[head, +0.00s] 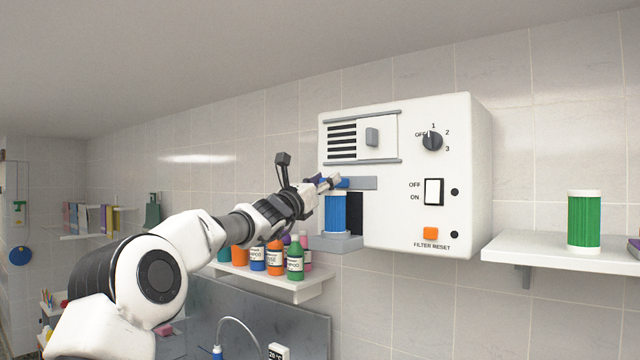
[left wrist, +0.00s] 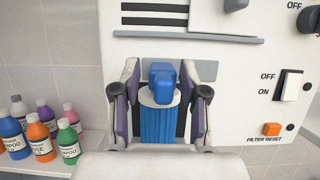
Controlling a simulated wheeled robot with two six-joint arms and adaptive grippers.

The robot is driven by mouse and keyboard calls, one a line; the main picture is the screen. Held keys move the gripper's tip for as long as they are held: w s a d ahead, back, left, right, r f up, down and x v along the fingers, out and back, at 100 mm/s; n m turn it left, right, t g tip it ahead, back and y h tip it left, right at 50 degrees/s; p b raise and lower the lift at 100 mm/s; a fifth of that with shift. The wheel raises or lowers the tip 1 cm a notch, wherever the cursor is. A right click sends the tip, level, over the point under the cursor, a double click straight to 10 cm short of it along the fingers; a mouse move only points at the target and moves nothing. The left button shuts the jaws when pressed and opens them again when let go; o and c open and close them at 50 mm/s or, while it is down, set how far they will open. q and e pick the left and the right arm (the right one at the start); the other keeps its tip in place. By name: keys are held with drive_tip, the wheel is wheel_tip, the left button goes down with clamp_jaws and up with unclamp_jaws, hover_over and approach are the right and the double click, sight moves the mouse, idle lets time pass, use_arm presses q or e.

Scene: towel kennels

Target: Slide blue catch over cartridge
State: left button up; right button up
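The blue catch (head: 342,183) sits on a grey rail plate (head: 364,183) on the front of a white machine (head: 400,215). A blue ribbed cartridge (head: 336,213) with a pale top stands upright below it on a grey ledge (head: 336,242). In the left wrist view the catch (left wrist: 162,80) overlaps the top of the cartridge (left wrist: 160,125); whether it touches is unclear. My left gripper (head: 328,182) is at the catch. In the left wrist view its fingers (left wrist: 160,76) are open, one on each side of the catch, with small gaps. My right gripper is not in view.
The machine has a sliding panel (head: 362,137), a dial (head: 432,141), a switch (head: 433,192) and an orange button (head: 431,233). A green cartridge (head: 584,219) stands on a right shelf (head: 545,250). Several bottles (head: 275,257) stand on a shelf below my left arm.

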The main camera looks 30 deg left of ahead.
use_arm(q)
drive_tip(key=v, duration=1.2)
